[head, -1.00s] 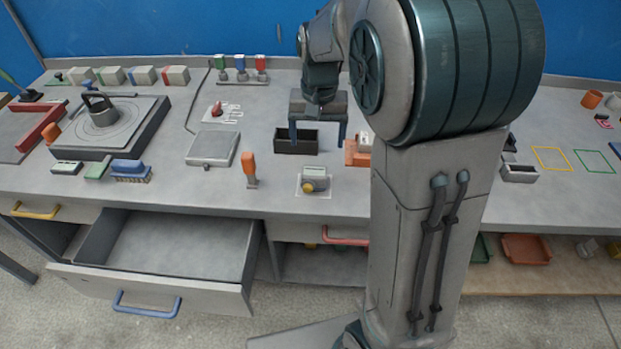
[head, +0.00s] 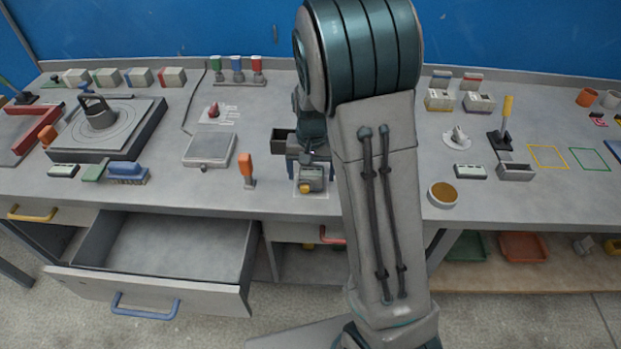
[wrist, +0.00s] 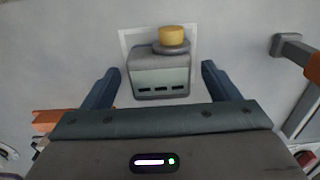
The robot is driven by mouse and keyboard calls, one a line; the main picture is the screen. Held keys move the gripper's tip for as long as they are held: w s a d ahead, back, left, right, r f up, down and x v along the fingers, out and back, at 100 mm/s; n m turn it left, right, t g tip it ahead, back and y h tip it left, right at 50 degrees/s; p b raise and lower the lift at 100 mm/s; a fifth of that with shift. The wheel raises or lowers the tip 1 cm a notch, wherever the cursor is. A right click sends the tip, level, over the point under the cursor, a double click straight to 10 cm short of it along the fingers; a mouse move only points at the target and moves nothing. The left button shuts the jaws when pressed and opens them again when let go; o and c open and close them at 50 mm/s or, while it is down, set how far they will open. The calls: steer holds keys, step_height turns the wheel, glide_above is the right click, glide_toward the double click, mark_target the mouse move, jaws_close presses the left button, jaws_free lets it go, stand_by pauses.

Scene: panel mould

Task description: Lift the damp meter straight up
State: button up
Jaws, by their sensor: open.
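The damp meter (head: 311,181) is a small grey device with a yellow knob, on a pale marked square near the bench's front edge. In the wrist view the meter (wrist: 160,78) shows a light display face with dark marks and the knob on its far side. My gripper (head: 309,167) is over the meter in the head view and partly hides it. In the wrist view my gripper (wrist: 160,70) is open, with one blue finger to each side of the meter and visible gaps between. I cannot tell the exact height of the fingertips.
An orange-handled tool (head: 247,168) stands to the left of the meter. A dark open box (head: 284,140) is behind it. An open drawer (head: 165,250) juts out at the front left. A round amber-filled dish (head: 442,194) is right of my arm.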

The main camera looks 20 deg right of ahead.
steer(key=shift+f, duration=1.15)
steer(key=c, duration=1.3)
